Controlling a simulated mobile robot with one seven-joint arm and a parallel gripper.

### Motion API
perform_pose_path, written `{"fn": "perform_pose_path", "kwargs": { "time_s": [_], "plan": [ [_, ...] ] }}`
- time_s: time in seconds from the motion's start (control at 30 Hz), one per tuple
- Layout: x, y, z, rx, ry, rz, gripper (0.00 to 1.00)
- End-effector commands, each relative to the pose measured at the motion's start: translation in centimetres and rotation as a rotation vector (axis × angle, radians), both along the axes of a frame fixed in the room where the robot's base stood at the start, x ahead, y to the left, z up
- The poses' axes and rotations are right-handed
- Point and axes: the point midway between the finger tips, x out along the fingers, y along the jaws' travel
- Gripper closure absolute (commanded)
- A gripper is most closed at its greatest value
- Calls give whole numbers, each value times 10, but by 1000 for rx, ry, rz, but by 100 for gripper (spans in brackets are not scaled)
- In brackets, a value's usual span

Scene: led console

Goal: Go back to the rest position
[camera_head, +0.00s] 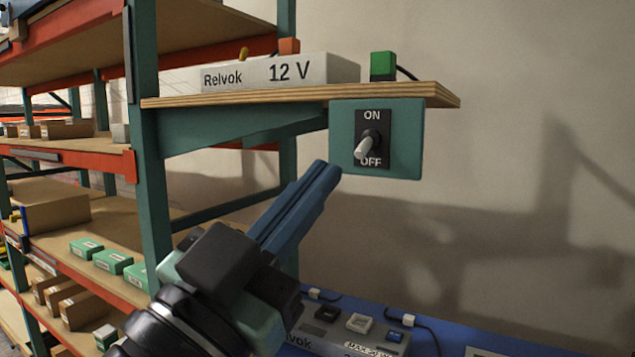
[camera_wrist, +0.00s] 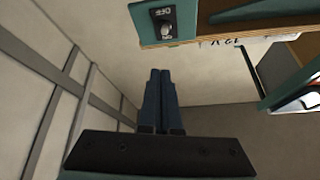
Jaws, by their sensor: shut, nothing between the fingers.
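My gripper (camera_head: 329,172) is shut and empty, its two blue fingers together and pointing up and to the right. In the head view its tips are just left of and below the teal switch panel (camera_head: 407,140), and I see no grip on the toggle. The toggle switch (camera_head: 366,147) has its lever tilted down toward OFF. In the wrist view the shut fingers (camera_wrist: 160,72) point up toward the panel (camera_wrist: 184,28), with a gap between the tips and the switch (camera_wrist: 165,29).
A wooden shelf (camera_head: 300,95) above carries a Relvok 12 V box (camera_head: 265,75) and a green block (camera_head: 383,66). A racking post (camera_head: 150,200) with boxes stands at left. Below is a blue surface (camera_head: 450,338) with a grey console (camera_head: 335,335). The wall side at right is free.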

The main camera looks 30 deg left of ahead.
Motion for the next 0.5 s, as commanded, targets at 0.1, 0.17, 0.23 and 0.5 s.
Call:
{"fn": "perform_pose_path", "kwargs": {
  "time_s": [0.1, 0.17, 0.23, 0.5],
  "plan": [
    [0, 0, 0, 0, 0, 0, 100],
    [0, 0, 0, 0, 0, 0, 100],
    [0, 0, 0, 0, 0, 0, 100],
    [14, -35, 28, -56, -20, 2, 100]
  ]
}}
